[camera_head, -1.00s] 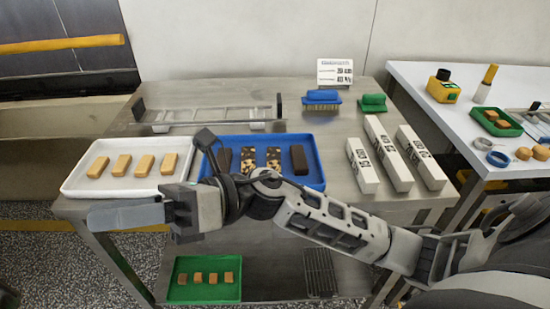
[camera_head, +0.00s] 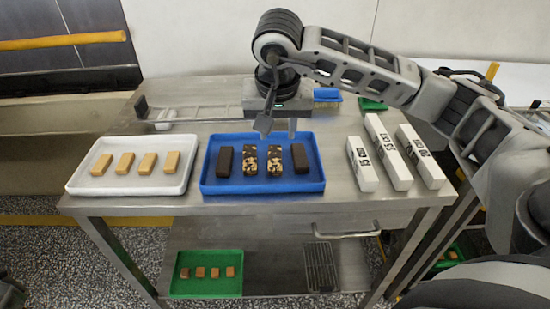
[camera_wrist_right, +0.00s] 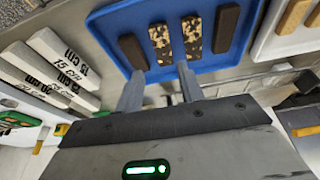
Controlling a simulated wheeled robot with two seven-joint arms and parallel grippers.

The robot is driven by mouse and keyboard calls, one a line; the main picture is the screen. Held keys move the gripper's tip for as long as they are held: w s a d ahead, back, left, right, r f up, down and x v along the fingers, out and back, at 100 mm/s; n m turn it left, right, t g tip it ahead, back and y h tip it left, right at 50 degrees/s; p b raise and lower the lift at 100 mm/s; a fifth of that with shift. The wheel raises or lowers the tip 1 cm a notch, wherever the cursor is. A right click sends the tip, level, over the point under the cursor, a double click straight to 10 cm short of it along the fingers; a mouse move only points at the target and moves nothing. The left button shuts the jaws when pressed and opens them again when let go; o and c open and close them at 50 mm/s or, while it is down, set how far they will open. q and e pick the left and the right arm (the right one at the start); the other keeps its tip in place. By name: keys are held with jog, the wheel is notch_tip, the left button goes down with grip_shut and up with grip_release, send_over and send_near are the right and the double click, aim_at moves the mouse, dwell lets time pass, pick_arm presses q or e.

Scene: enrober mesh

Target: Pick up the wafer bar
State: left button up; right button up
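Several plain tan bars, which look like wafer bars (camera_head: 125,163), lie in a row in the white tray (camera_head: 66,188) at the left of the steel table. Some show at the upper right of the right wrist view (camera_wrist_right: 294,16). The blue tray (camera_head: 207,189) beside it holds two dark brown bars (camera_head: 224,160) and two speckled bars (camera_head: 250,160). My right gripper (camera_head: 278,130) points down above the blue tray's back edge. Its two fingers stand apart with nothing between them in the right wrist view (camera_wrist_right: 160,72). My left gripper is out of view.
Three white boxes (camera_head: 388,152) lie right of the blue tray. A rail frame (camera_head: 205,114) and a blue brush (camera_head: 326,95) are at the back, partly hidden by my arm. A green tray (camera_head: 206,290) with small tan pieces is on the lower shelf.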

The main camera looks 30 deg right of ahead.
aim_at(275, 157)
jog(key=x, duration=0.3)
jog(key=p+x, duration=0.1)
jog(key=x, duration=0.5)
jog(key=shift+w+f, duration=0.25)
jog(key=shift+w, duration=0.1)
jog(key=shift+f, duration=0.15)
jog(key=c, duration=0.5)
